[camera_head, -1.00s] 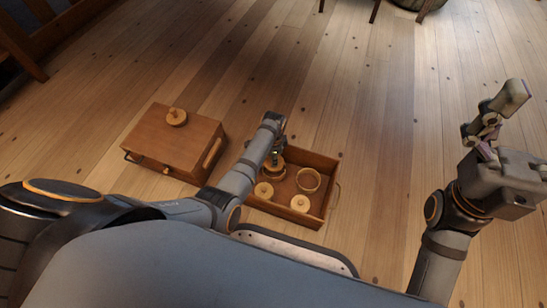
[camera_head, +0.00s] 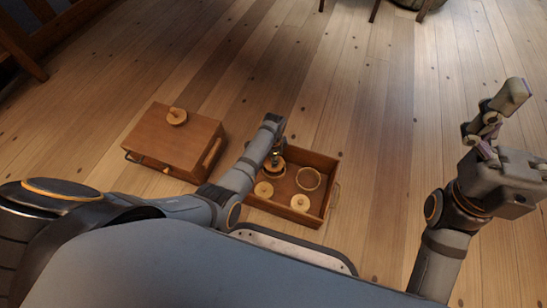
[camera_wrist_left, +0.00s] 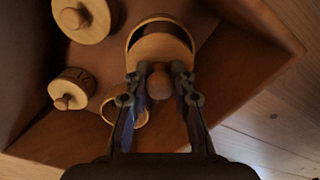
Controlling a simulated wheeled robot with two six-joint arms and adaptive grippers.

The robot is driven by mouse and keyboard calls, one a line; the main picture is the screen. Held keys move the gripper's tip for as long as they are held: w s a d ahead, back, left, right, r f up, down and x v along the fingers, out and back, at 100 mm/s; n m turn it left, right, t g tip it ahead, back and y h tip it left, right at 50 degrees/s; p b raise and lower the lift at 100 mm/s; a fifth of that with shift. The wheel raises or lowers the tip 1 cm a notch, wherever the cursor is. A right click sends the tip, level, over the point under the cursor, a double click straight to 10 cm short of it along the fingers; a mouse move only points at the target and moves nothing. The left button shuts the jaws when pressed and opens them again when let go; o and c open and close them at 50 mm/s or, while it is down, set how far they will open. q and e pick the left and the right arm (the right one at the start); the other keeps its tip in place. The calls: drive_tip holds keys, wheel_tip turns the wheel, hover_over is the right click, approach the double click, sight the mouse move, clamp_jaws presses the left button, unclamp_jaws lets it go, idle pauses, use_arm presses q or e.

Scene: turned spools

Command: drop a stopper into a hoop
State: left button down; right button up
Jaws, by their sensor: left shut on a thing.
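My left gripper (camera_head: 276,153) is over the far left part of a wooden tray (camera_head: 330,209). In the left wrist view it (camera_wrist_left: 160,86) is shut on the knob of a stopper (camera_wrist_left: 160,50). A light hoop rim (camera_wrist_left: 158,20) shows around the far edge of this stopper's disc; I cannot tell how deep the disc sits in it. A second hoop (camera_head: 308,179) lies empty in the tray, partly hidden by a finger in the wrist view (camera_wrist_left: 136,119). Two loose stoppers (camera_head: 263,190) (camera_head: 300,203) lie in the tray. My right gripper (camera_head: 497,120) is raised at the right, away from everything.
The tray walls surround the loose pieces. The plank floor (camera_head: 380,120) beyond and right of the tray is clear.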

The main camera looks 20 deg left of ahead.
use_arm(q)
drive_tip(key=shift+f, duration=0.35)
idle(0.3)
drive_tip(key=shift+f, duration=0.35)
drive_tip(key=shift+f, duration=0.2)
idle(0.6)
drive_tip(key=c, duration=1.1)
unclamp_jaws()
drive_tip(key=shift+o, duration=0.2)
drive_tip(key=o, duration=0.4)
